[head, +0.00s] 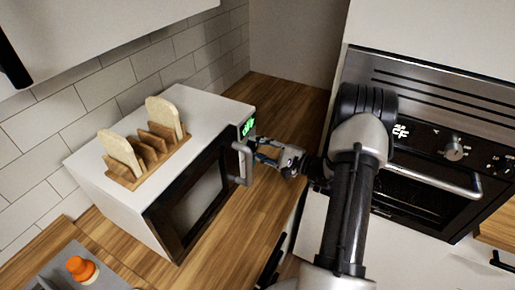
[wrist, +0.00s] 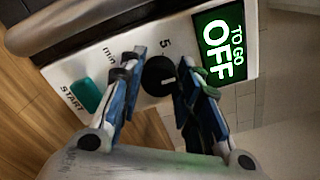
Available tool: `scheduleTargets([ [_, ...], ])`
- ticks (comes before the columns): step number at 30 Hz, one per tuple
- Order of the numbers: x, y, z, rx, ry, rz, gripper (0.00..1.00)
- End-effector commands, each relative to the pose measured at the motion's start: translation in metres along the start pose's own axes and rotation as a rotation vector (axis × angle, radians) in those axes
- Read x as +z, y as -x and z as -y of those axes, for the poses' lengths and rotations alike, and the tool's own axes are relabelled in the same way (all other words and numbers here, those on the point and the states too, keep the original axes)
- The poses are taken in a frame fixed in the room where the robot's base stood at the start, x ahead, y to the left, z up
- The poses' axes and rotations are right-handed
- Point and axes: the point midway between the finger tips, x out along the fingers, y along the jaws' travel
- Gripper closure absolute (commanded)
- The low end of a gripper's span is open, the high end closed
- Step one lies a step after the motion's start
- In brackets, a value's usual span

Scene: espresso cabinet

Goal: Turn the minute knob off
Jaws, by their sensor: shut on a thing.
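The minute knob (wrist: 158,75) is a round black dial on the microwave's white control panel, beside the printed "min" and "5". My gripper (wrist: 163,60) has one blue finger on each side of the knob and is shut on it. In the head view my gripper (head: 266,155) is at the right front of the white microwave (head: 205,115), beside its handle. The knob is hidden there. The green display (wrist: 225,47) reads "TO GO OFF" in the wrist view. The knob's pointer mark is too partly seen to read its exact setting.
A teal START button (wrist: 86,95) lies left of the fingers. The microwave's handle (head: 241,163) is close to my gripper. A wooden rack (head: 150,160) with bread slices stands on top. An oven (head: 430,150) is at the right. Wooden counter (head: 285,100) is clear behind my gripper.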

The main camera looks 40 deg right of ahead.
Motion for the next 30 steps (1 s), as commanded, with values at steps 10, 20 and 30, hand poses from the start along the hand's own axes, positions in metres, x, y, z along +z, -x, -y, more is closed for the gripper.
scheduleTargets([
  [10, 0.000, 0.000, 0.000, 0.000, 0.000, 0.000, 0.59],
  [20, 0.000, 0.000, 0.000, 0.000, -0.001, 0.000, 0.49],
  [30, -0.002, 0.024, 0.001, -0.002, -0.001, -0.005, 0.49],
])
